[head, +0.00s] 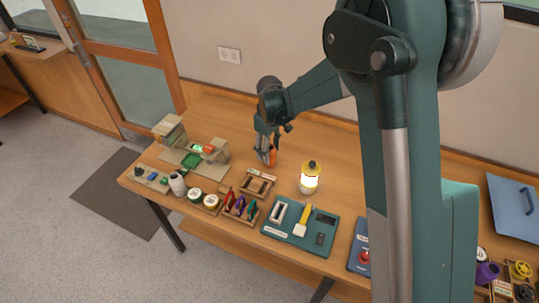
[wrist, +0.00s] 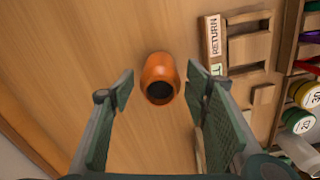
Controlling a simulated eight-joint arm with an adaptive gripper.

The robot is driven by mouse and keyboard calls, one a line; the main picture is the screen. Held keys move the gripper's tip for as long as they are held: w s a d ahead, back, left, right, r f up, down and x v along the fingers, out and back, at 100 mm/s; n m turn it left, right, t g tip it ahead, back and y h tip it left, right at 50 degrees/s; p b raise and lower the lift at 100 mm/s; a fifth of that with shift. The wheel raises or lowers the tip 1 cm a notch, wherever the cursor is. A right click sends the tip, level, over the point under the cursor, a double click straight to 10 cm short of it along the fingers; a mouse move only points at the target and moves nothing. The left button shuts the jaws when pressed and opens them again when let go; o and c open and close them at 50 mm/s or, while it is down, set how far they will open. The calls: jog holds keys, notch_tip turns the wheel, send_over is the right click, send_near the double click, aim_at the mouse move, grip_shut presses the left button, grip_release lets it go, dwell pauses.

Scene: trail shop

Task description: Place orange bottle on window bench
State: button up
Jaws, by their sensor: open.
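The orange bottle (wrist: 160,72) stands on the wooden table, its dark round top facing the wrist camera. In the head view a small part of the orange bottle (head: 272,156) shows beside the fingers, the rest hidden. My gripper (head: 265,150) points down over it. In the wrist view my gripper (wrist: 159,88) is open, with one finger on each side of the bottle and a gap on both sides. A wooden bench (head: 65,88) stands beneath a window at the far left, past the door.
A wooden tray marked RETURN (wrist: 212,38) lies close to the right finger. Bare table (head: 225,115) lies behind my gripper.

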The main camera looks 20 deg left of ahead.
notch_tip(320, 180, up, 9)
jog(key=shift+f, duration=0.15)
dwell(0.8)
jog(key=shift+d, duration=0.1)
jog(key=shift+d+r, duration=0.15)
jog(key=shift+r, duration=0.05)
jog(key=s+d+r+m+t, duration=0.1)
jog(key=s+d+r+m, duration=0.1)
jog(key=d+r, duration=0.6)
jog(key=s+d+r+m+t+y, duration=0.15)
jog(key=d+r, duration=0.25)
jog(key=d, duration=0.8)
jog(key=s+d+r+m+t, duration=0.1)
jog(key=s+d+r+m, duration=0.15)
jog(key=d+r, duration=0.5)
jog(key=s+d+f+m+t, duration=0.1)
jog(key=s+d+m, duration=0.3)
jog(key=s+d, duration=0.6)
jog(key=s+d+f+m+t+h, duration=0.1)
jog(key=s+d+m, duration=0.4)
jog(key=s+d, duration=0.5)
jog(key=shift+d+t, duration=0.85)
jog(key=shift+d, duration=2)
